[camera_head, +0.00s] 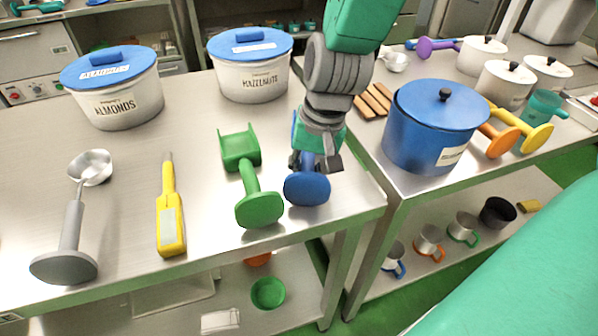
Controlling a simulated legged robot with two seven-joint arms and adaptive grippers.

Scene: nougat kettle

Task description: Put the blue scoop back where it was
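The blue scoop (307,189) lies at the right end of the near steel table, close to its front edge. Its round handle end faces me. My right gripper (314,163) points down over its handle, with fingers at either side, and hides most of the handle and bowl. A bit of blue shows left of the wrist. I cannot tell whether the fingers press on the handle, or whether the scoop touches the table. My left gripper is not in view.
A green scoop (259,207) lies close left of the blue one. A yellow tool (170,222) and a metal scoop (68,245) lie farther left. Almonds (124,105) and hazelnuts (250,82) tubs stand behind. A blue kettle (432,135) stands on the right table, past a gap.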

